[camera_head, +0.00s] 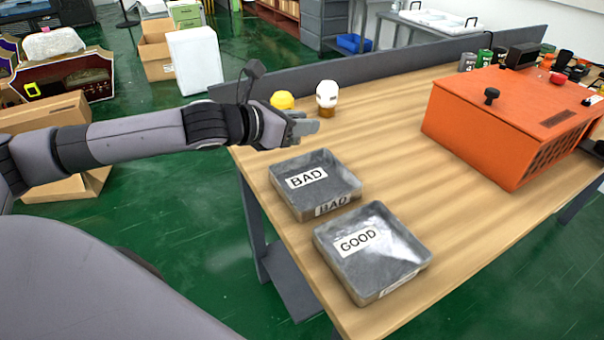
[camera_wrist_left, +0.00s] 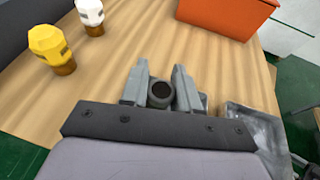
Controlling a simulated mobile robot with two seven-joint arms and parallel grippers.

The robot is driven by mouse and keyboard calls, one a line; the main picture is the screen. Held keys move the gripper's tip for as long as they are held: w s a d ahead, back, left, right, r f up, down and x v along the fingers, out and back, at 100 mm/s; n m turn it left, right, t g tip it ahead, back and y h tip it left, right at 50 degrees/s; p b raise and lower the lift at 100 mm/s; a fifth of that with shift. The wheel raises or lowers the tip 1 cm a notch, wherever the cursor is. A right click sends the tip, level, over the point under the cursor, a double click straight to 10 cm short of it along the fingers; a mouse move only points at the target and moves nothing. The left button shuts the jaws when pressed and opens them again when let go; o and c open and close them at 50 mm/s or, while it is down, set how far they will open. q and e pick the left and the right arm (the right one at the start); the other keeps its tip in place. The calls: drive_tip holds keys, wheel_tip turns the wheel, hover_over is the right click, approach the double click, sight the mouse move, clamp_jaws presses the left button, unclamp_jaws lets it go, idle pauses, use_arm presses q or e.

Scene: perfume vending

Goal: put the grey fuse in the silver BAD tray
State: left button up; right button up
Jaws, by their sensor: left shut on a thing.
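The silver BAD tray (camera_head: 336,182) sits near the left edge of the wooden table and looks empty apart from its label. My left gripper (camera_head: 308,127) is above the table, just behind the BAD tray in the head view. In the left wrist view, its fingers (camera_wrist_left: 160,90) are shut on the grey fuse (camera_wrist_left: 160,97), whose dark round end faces the camera. The fuse is hard to make out in the head view. A tray edge (camera_wrist_left: 250,115) shows at the lower right of the wrist view. My right gripper is not in view.
The silver GOOD tray (camera_head: 395,262) sits in front of the BAD tray. A yellow bulb-shaped item (camera_head: 282,100) and a white one (camera_head: 327,92) stand behind my left gripper. An orange box (camera_head: 500,125) is at the right. The tabletop between box and trays is clear.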

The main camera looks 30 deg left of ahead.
sight(300, 179)
use_arm(q)
wheel_tip(300, 179, down, 10)
drive_tip(key=b, duration=0.2)
drive_tip(key=shift+b, duration=0.4)
drive_tip(key=shift+f, duration=0.3)
drive_tip(key=o, duration=0.8)
drive_tip(key=shift+c, duration=0.2)
